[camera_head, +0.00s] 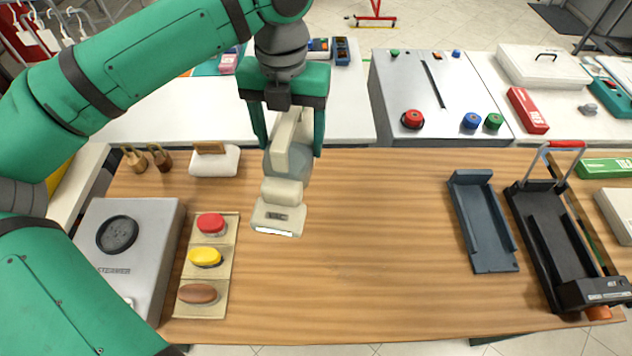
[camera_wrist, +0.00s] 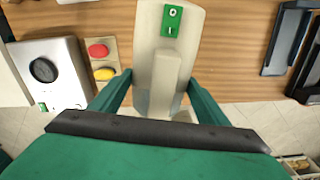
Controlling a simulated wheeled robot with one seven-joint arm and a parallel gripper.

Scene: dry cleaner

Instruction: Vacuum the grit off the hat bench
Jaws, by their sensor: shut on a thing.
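My gripper (camera_head: 289,128) is shut on a cream handheld vacuum (camera_head: 283,190) with a grey see-through middle. It holds the vacuum above the wooden hat bench (camera_head: 370,240), nozzle toward the front; whether the nozzle touches the wood I cannot tell. In the wrist view the vacuum (camera_wrist: 165,65) sits between my gripper's green fingers (camera_wrist: 155,90), with a green switch plate (camera_wrist: 172,20) marked O and I. The middle of the bench looks bare brown wood; I cannot make out any grit on it.
On the bench's left stand a grey steamer box (camera_head: 150,230) and a tray of red, yellow and brown pads (camera_head: 190,297). On the right are a dark blue-grey cradle (camera_head: 487,225) and a black stand with a red handle (camera_head: 547,215). The bench middle is free.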

